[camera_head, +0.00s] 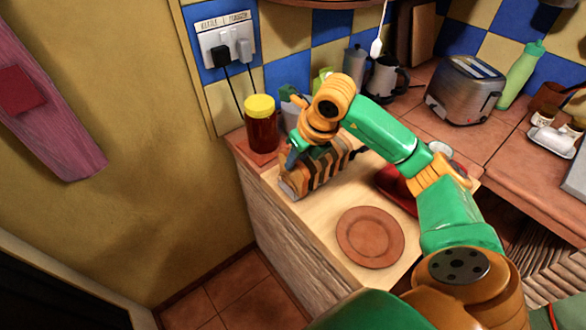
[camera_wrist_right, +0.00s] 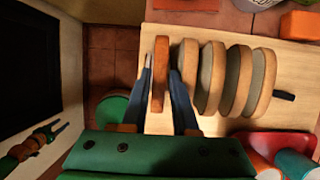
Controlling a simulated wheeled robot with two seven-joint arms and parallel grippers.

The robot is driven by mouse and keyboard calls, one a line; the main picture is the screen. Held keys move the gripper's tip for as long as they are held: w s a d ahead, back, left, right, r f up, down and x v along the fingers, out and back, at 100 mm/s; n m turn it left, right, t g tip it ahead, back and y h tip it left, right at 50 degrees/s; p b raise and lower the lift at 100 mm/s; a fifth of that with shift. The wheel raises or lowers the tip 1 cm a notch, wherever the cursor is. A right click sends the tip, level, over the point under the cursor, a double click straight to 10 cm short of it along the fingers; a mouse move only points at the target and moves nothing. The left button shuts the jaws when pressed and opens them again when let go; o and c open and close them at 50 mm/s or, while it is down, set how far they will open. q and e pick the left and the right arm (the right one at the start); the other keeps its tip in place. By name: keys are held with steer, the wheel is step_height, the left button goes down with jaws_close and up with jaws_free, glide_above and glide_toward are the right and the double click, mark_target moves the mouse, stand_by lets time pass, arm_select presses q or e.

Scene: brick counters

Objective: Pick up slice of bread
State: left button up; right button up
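Several slices of bread (camera_wrist_right: 236,82) stand upright in a row on the light wooden board (camera_head: 318,222), partly behind my right arm in the head view. The end slice (camera_wrist_right: 159,72) is between the two blue fingertips of my right gripper (camera_wrist_right: 161,78). The fingers lie close along both its faces; whether they press on it cannot be told. In the head view my right gripper (camera_head: 291,158) is at the near end of the bread row (camera_head: 318,167). My left gripper (camera_wrist_right: 54,130) shows small at the left of the right wrist view, its blue fingers spread and empty.
A round brown plate (camera_head: 370,237) lies on the board right of the bread. A yellow-lidded jar (camera_head: 262,124) stands by the wall behind it. A red item (camera_head: 397,190) is partly behind my arm. A toaster (camera_head: 465,90) and green bottle (camera_head: 521,74) stand farther back.

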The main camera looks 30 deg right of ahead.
steer(key=shift+w+f, duration=0.15)
steer(key=shift+w, duration=0.1)
steer(key=shift+s, duration=0.2)
jaws_close()
steer(key=shift+w, duration=0.1)
stand_by(0.9)
